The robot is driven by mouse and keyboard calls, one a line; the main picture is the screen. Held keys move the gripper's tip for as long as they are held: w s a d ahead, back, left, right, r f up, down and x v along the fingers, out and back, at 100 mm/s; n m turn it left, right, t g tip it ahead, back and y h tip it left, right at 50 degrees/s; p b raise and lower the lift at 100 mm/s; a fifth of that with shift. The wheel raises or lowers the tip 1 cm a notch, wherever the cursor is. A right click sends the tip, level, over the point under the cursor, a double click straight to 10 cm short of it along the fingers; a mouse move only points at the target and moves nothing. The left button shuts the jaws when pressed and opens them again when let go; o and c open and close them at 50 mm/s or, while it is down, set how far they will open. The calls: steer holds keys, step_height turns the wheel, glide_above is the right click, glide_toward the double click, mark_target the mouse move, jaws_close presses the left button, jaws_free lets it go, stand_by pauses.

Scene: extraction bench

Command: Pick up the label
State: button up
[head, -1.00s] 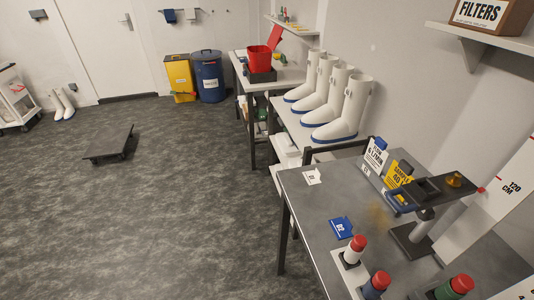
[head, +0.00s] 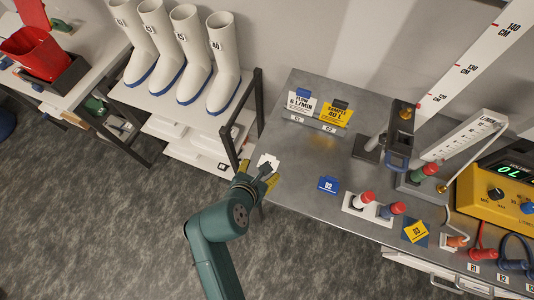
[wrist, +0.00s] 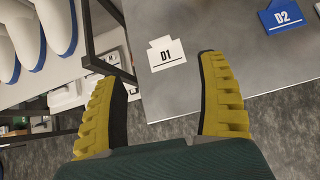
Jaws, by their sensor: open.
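A white D1 label (head: 268,161) lies flat at the near left corner of the grey bench; it also shows in the wrist view (wrist: 167,53). My gripper (head: 258,173) is open and empty over that corner. In the wrist view its yellow-padded fingers (wrist: 160,78) are spread wide, and the D1 label shows just beyond and between the tips. A blue D2 label (head: 328,185) lies farther right on the bench. A white flow card (head: 300,102) and a yellow sample card (head: 337,113) stand in a holder at the back.
A black frame (head: 240,125) rises beside the bench's left edge, close to my gripper. White boots (head: 225,65) stand on the shelf at left.

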mark_target(271, 156)
steer(key=shift+n, duration=0.6)
steer(key=b+x, duration=0.1)
steer(key=x, duration=0.6)
steer(key=s+f+b+x, duration=0.1)
steer(key=x, duration=0.3)
steer(key=shift+r+b, duration=0.1)
steer(key=shift+b, duration=0.2)
steer(key=x, duration=0.2)
steer(key=b+x, duration=0.1)
steer(key=x, duration=0.2)
steer(key=shift+w+a+f+b, duration=0.2)
steer(key=shift+w+a+b, duration=0.1)
steer(key=shift+w+b, duration=0.05)
steer(key=c, duration=0.9)
